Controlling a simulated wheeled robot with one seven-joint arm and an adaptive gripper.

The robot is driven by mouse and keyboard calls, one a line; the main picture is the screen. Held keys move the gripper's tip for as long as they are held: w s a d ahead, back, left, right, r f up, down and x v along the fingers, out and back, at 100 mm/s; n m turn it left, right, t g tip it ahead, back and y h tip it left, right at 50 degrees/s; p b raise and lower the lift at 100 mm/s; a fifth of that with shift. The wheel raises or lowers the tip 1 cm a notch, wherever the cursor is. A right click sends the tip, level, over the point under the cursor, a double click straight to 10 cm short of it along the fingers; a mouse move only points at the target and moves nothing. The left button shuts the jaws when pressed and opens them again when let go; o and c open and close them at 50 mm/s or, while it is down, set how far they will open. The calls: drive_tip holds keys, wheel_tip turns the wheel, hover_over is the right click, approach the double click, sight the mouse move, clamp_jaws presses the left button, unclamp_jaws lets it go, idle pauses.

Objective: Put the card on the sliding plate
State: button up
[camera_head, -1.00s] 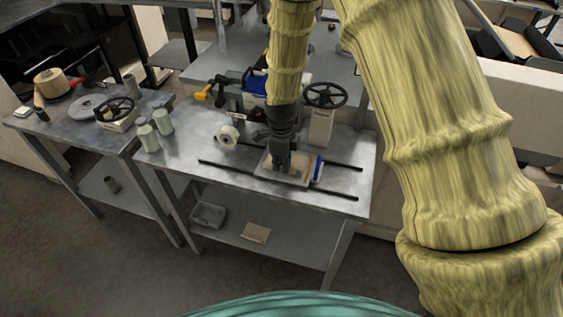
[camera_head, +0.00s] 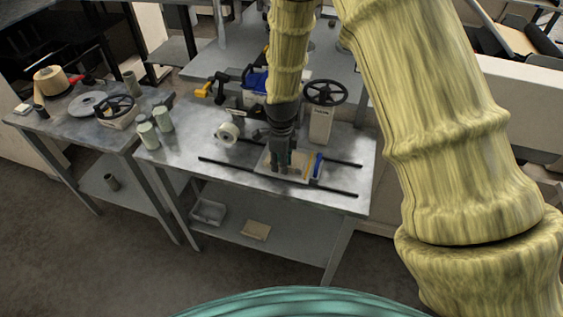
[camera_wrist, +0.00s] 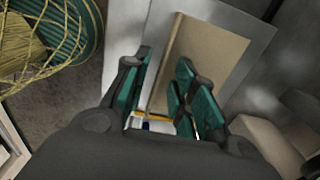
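The card appears as a flat tan sheet (camera_wrist: 213,52) lying on a pale grey plate (camera_wrist: 255,27), which I take as the sliding plate. In the head view, the tan surface (camera_head: 301,171) sits between two dark rails on the middle table. My gripper (camera_head: 282,166) points down just over it. The wrist view shows its green fingers (camera_wrist: 163,90) apart, with the tan sheet beyond and partly behind them. Whether the fingertips touch the sheet is unclear. An orange strip and a blue strip (camera_head: 318,165) lie at the plate's right side.
A handwheel on a pale post (camera_head: 321,125) stands behind the plate. A white roll (camera_head: 228,132) and pale green cylinders (camera_head: 162,118) stand to the left. The lower shelf holds a grey tray (camera_head: 208,212) and a tan piece (camera_head: 256,230). The table's front left is clear.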

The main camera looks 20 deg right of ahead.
wheel_tip(320, 180, up, 12)
drive_tip(key=b, duration=0.3)
drive_tip(key=shift+b, duration=0.35)
idle(0.4)
